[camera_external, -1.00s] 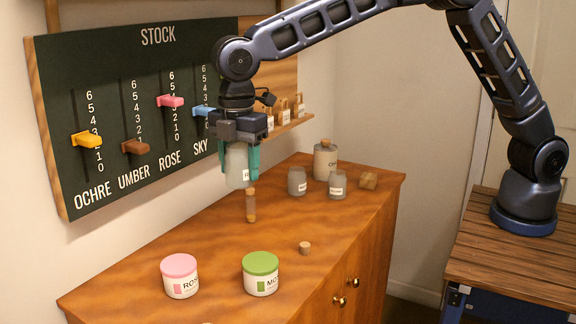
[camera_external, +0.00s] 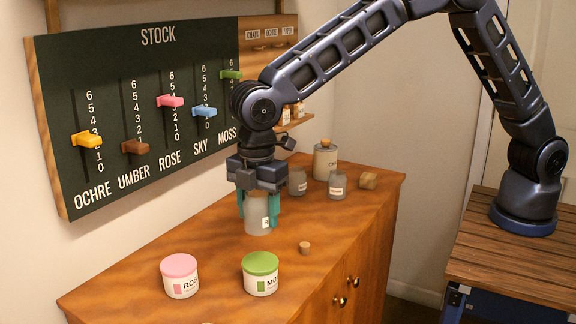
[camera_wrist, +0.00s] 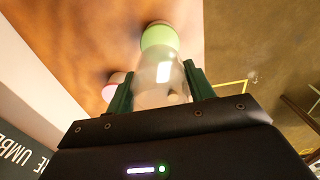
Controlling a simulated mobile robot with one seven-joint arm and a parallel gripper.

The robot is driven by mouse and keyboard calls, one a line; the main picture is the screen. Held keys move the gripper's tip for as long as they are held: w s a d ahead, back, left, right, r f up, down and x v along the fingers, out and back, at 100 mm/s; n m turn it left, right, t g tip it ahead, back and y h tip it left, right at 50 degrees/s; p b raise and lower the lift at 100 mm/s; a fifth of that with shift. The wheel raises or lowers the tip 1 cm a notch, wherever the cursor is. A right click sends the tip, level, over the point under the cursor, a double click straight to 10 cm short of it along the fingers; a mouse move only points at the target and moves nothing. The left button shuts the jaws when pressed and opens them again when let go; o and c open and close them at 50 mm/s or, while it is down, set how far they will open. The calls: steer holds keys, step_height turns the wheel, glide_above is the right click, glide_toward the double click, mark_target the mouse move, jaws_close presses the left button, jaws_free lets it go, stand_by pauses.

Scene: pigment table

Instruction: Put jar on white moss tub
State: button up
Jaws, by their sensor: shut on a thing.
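My gripper (camera_external: 258,202) is shut on a frosted glass jar (camera_external: 257,219) with a small label, held upright. The jar also shows between the green fingers in the wrist view (camera_wrist: 160,88). The white moss tub (camera_external: 260,283) has a green lid and stands on the wooden cabinet at the front. The jar is behind the tub in the external view, apart from it; its exact height above the cabinet top is hard to tell. In the wrist view the green lid (camera_wrist: 159,37) appears just past the jar's end.
A white tub with a pink lid (camera_external: 180,278) stands left of the moss tub. A small cork (camera_external: 305,248) lies right of the held jar. The stock board (camera_external: 145,110) is left.

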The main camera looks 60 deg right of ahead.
steer(key=shift+f, duration=3.7)
steer(key=shift+f, duration=0.15)
steer(key=o, duration=1)
step_height(320, 180, up, 12)
steer(key=shift+r, duration=0.2)
